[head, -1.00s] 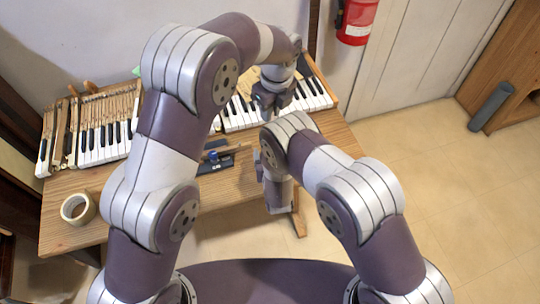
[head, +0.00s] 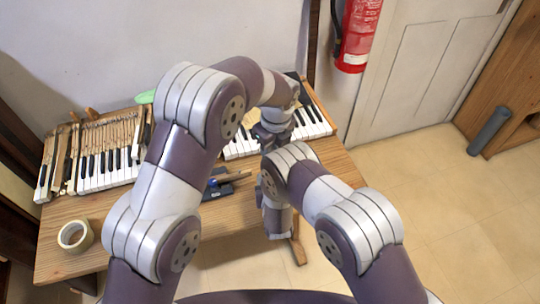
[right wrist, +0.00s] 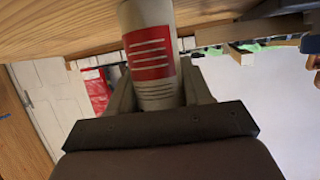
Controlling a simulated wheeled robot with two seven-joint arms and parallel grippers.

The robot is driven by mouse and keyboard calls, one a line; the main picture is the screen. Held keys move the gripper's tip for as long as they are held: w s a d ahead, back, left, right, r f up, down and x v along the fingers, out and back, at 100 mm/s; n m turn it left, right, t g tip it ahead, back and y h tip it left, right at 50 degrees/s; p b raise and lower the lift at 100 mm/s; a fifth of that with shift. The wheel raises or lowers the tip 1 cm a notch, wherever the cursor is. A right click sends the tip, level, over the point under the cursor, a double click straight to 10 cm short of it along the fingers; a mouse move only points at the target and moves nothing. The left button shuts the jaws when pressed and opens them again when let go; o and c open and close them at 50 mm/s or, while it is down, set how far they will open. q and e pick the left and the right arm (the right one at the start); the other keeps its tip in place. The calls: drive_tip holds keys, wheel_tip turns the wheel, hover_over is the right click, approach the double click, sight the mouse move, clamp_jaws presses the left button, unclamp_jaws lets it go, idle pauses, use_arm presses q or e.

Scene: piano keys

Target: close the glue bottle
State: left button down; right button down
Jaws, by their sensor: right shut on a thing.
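The glue bottle (right wrist: 150,50) is a white cylinder with a red label in the right wrist view. It stands between the two fingers of my right gripper (right wrist: 158,88), which is shut on it. Its upper end is cut off by the frame, so I cannot see its opening or a cap. In the head view my arms hide the bottle and the right gripper's fingers. My left gripper (head: 271,134) is a dark shape in front of the right-hand keys, close to the right arm's elbow in the picture. Its fingers are too hidden to read.
A wooden table (head: 75,268) carries piano keys (head: 105,168) along its back. A tape roll (head: 76,237) lies at the front left. A dark tray (head: 217,189) with a wooden-handled tool (head: 236,176) is partly behind my left arm. A fire extinguisher (head: 357,35) hangs behind.

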use_arm(q)
drive_tip(key=shift+f, duration=0.8)
drive_tip(key=shift+f, duration=0.85)
drive_tip(key=shift+f, duration=0.6)
drive_tip(key=m, duration=0.4)
drive_tip(key=shift+h, duration=0.3)
drive_tip(key=m+h, duration=0.1)
drive_tip(key=m, duration=0.5)
